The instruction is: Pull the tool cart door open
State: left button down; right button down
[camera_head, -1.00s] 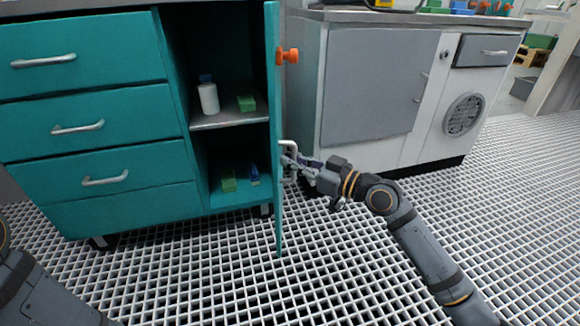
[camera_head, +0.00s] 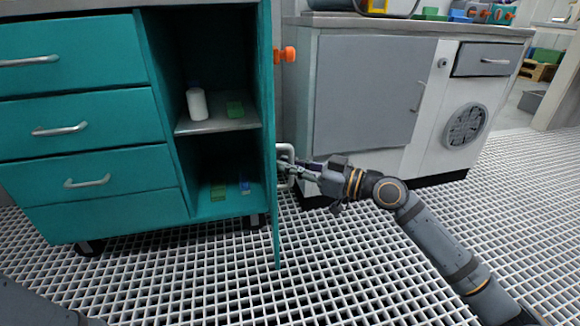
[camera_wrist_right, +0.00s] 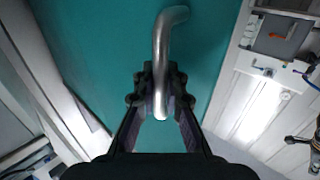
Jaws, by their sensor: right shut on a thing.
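The teal tool cart (camera_head: 85,100) stands at the left in the head view. Its door (camera_head: 268,130) is swung out, nearly edge-on to the camera, and the compartment shows inside. My right gripper (camera_head: 287,168) is shut on the door handle (camera_head: 284,152) on the door's right face. The right wrist view shows the silver handle (camera_wrist_right: 165,50) running between the two fingers (camera_wrist_right: 160,95) against the teal door panel (camera_wrist_right: 110,50). The left gripper is out of view.
Small green and blue blocks lie on the compartment floor. A grey and white cabinet (camera_head: 365,90) stands right of the door. Open grated floor (camera_head: 350,270) lies in front.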

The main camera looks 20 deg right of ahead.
jog(key=shift+s+a, duration=0.1)
jog(key=c, duration=1.7)
grip_release()
jog(key=shift+r, duration=0.25)
notch_tip(320, 180, up, 10)
jog(key=shift+f, duration=0.2)
